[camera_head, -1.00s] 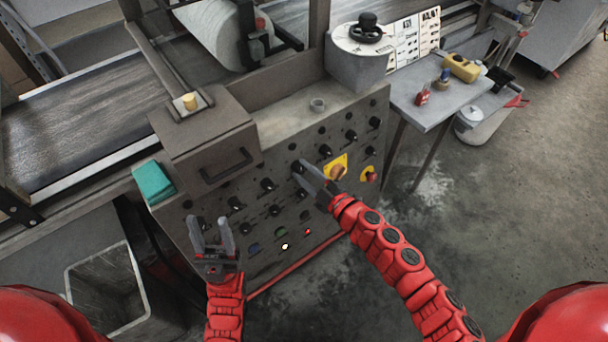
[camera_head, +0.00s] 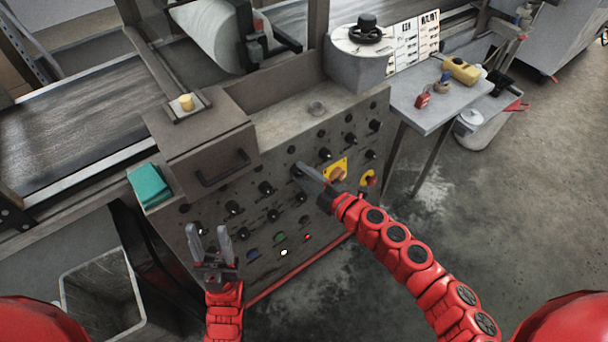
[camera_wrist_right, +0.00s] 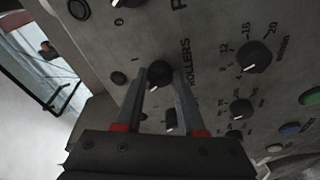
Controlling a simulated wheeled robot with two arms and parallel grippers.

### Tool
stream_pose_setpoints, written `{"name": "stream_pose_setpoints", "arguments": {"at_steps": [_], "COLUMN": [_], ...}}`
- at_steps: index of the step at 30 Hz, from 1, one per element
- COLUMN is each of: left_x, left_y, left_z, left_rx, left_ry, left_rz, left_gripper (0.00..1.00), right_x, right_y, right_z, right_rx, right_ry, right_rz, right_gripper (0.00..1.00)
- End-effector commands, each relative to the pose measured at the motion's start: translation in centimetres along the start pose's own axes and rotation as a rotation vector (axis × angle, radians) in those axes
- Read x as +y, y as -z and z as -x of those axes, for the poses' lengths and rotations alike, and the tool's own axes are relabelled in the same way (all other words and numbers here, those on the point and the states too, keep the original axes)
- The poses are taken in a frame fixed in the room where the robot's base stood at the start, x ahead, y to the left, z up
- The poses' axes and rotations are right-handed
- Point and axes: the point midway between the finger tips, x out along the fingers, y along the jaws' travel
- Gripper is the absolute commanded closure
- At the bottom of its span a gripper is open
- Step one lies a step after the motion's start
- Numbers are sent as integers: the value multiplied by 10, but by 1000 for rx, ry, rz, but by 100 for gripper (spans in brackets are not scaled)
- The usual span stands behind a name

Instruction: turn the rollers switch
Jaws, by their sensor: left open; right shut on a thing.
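The rollers switch (camera_wrist_right: 159,74) is a round black knob beside the printed word ROLLERS in the right wrist view. It sits on the grey control panel (camera_head: 262,246). My right gripper (camera_wrist_right: 162,78) is shut on this knob, with one finger on each side of it. In the head view my right gripper (camera_head: 298,170) reaches the upper middle of the panel, and its fingers mostly hide the knob. My left gripper (camera_head: 209,236) is open and empty in front of the panel's lower left part.
Several other black knobs surround the switch, including one with a number scale (camera_wrist_right: 254,57). A yellow-backed switch (camera_head: 337,170) lies just right of my right gripper. A teal block (camera_head: 149,184) rests at the panel's left. A small table (camera_head: 424,110) stands at the right.

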Motion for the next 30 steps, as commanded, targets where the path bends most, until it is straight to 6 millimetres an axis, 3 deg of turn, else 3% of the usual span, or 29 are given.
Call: {"name": "stream_pose_setpoints", "arguments": {"at_steps": [4, 5, 10, 21, 26, 30], "left_x": [0, 0, 0, 0, 0, 0], "left_y": [0, 0, 0, 0, 0, 0], "left_z": [0, 0, 0, 0, 1, 1], "left_rx": [0, 0, 0, 0, 0, 0], "left_ry": [0, 0, 0, 0, 0, 0], "left_rz": [0, 0, 0, 0, 0, 0], "left_gripper": [50, 50, 50, 50, 50, 50], "right_x": [-1, -1, -1, 0, -1, 0], "right_y": [0, 0, 0, -1, -2, -3], "right_z": [0, 0, 0, 5, 28, 57], "right_rx": [1, 1, 1, -2, -4, -7], "right_ry": [1, 1, 1, 1, 1, -1], "right_rz": [1, 1, 1, 0, 0, -1], "right_gripper": [100, 60, 32, 32, 32, 32]}}
